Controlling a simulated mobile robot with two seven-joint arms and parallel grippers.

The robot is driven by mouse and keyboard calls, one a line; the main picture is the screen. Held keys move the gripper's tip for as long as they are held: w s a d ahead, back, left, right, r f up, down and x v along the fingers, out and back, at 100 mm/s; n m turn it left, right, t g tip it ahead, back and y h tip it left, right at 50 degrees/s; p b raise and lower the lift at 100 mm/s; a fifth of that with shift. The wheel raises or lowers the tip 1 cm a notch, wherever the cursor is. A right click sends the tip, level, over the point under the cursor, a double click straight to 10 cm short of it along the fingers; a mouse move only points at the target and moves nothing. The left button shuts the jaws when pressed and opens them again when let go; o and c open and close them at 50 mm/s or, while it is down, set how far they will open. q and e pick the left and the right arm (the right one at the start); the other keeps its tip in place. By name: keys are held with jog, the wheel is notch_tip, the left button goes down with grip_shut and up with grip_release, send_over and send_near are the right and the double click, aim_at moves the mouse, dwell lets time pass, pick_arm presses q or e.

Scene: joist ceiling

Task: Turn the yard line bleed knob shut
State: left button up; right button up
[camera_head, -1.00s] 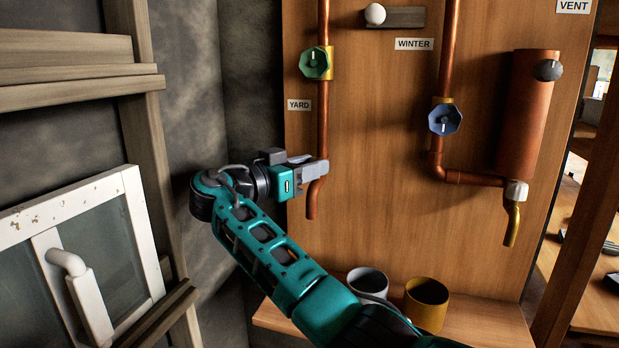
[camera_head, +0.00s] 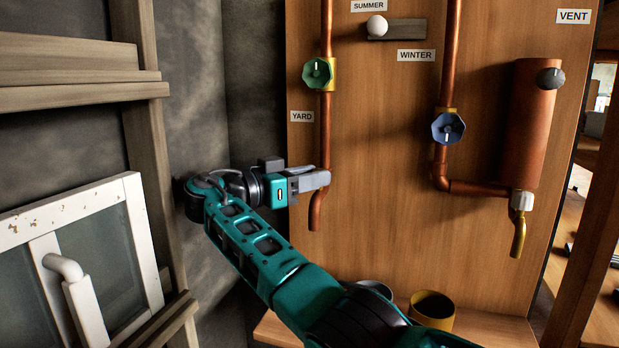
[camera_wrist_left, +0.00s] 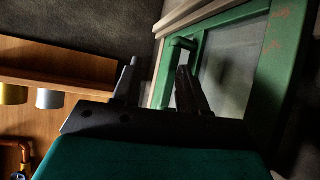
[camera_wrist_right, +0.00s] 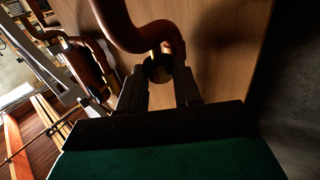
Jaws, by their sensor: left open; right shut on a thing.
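The yard pipe (camera_head: 325,135) is copper and runs down the wooden board past the YARD label (camera_head: 302,116). A green eight-sided knob (camera_head: 317,73) sits high on it. My right gripper (camera_head: 322,179) is at the lower part of this pipe, just above its bent end, and hides the bleed knob in the head view. In the right wrist view, a small dark round knob with a brassy edge, the bleed knob (camera_wrist_right: 158,68), is between the fingertips, and my right gripper is shut on it. My left gripper (camera_wrist_left: 158,85) is open and empty, seen only in its wrist view.
A blue knob (camera_head: 448,127) is on the middle pipe. A copper cylinder (camera_head: 515,125) with a brass spout (camera_head: 518,236) is at right. A yellow cup (camera_head: 432,311) and a pale cup (camera_head: 376,288) stand on the shelf below. A framed window (camera_head: 85,255) leans at left.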

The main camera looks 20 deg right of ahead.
jog(key=o, duration=1)
jog(key=shift+o, duration=0.2)
